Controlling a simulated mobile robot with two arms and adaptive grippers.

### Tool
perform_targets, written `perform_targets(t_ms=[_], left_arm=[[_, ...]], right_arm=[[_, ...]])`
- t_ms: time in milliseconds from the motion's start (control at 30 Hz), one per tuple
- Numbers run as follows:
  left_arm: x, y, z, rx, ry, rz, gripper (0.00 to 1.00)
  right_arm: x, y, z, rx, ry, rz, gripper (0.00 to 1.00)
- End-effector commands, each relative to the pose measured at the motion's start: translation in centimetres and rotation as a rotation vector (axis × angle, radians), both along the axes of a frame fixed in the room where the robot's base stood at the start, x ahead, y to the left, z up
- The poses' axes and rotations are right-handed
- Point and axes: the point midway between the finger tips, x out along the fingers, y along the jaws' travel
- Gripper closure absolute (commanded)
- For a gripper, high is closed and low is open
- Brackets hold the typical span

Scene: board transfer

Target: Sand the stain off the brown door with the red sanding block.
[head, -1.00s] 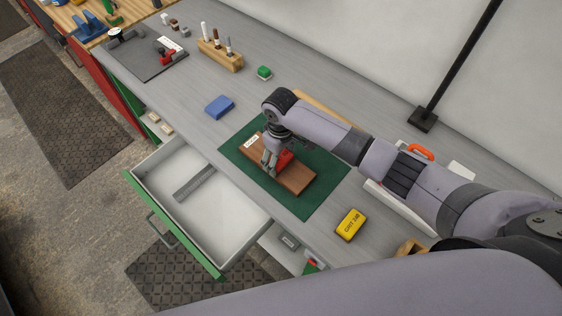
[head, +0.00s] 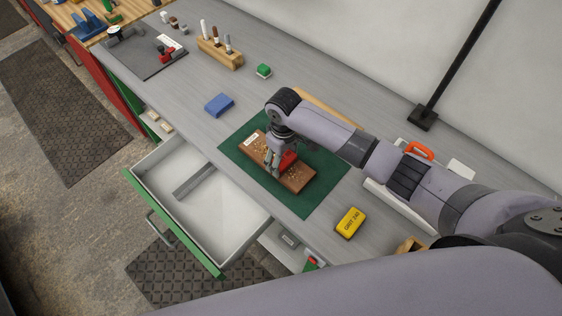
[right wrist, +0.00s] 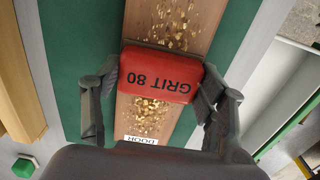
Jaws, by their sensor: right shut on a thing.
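The brown door (head: 299,180) is a small wooden board lying flat on a green mat (head: 318,200), with a white label reading DOOR at one end. Light-coloured flakes are scattered on it. My right gripper (head: 277,163) is shut on the red sanding block (head: 288,160), marked GRIT 80, and holds it on the door. In the right wrist view the block (right wrist: 160,72) sits between the two fingers, with flakes on the door (right wrist: 150,118) on both sides of it. I cannot make out the stain. My left gripper does not show.
A yellow GRIT 240 block (head: 350,222) lies right of the mat, and a blue block (head: 219,105) lies left of it. A green block (head: 264,71) and a marker rack (head: 221,54) stand farther back. An open drawer (head: 230,235) juts out at the front.

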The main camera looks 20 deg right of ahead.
Motion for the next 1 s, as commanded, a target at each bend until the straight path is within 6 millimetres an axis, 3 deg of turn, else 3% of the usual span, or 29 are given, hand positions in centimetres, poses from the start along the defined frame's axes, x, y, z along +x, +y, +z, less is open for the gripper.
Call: perform_targets(t_ms=[733, 1000], left_arm=[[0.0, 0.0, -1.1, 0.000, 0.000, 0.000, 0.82], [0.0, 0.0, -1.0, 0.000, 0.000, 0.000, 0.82]], right_arm=[[2.6, 1.8, -0.1, 0.002, -0.003, 0.000, 0.56], [2.7, 1.8, 0.0, 0.001, -0.002, 0.001, 0.56]])
